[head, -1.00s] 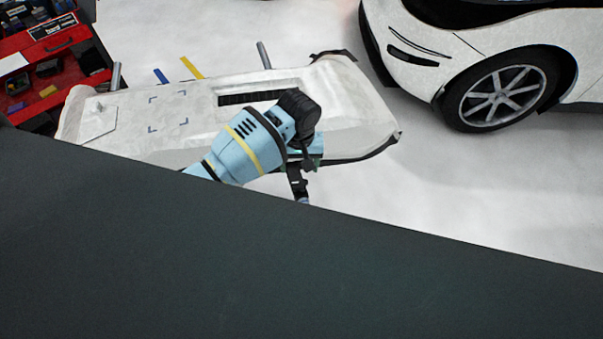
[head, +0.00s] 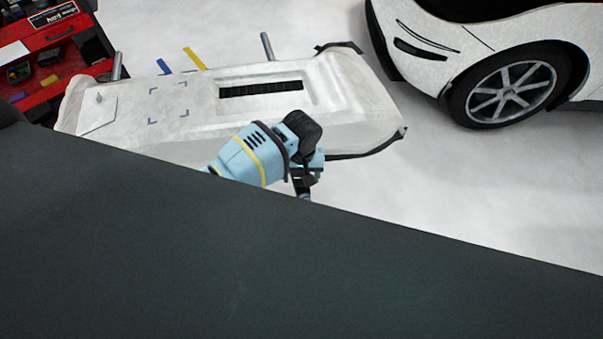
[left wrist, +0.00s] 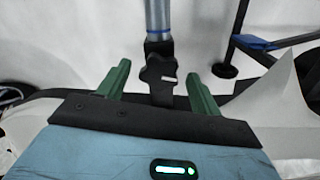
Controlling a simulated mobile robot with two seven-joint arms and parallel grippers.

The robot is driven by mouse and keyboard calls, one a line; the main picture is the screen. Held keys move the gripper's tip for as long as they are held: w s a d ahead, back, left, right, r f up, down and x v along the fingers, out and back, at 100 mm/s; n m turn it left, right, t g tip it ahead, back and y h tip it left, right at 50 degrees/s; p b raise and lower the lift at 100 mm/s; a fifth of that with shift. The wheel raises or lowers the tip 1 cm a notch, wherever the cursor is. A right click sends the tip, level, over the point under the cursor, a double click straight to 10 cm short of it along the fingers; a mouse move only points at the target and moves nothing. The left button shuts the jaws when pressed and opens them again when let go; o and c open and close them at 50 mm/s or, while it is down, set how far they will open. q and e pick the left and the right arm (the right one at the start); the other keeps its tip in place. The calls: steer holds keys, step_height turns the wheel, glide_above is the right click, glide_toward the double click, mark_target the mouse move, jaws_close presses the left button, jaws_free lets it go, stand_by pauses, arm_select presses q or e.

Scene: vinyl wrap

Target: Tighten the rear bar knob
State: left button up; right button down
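In the left wrist view the black lobed knob (left wrist: 158,75) sits on a clamp at the lower end of a grey post with a blue band (left wrist: 158,18). My left gripper (left wrist: 160,80) has its two green fingers apart, one on each side of the knob in the picture. A gap shows between the knob and each finger, so I see no grip on it. In the head view my left gripper (head: 308,172) is at the near edge of the white bumper (head: 200,125); its fingertips cannot be made out there. My right gripper is in neither view.
A dark surface (head: 250,260) fills the lower part of the head view and hides what lies below. A white car (head: 500,70) stands at the right, and a red tool cart (head: 60,50) at the upper left. Open white floor lies between bumper and car.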

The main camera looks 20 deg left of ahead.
arm_select(q)
steer(key=c, duration=0.9)
steer(key=shift+c, duration=0.2)
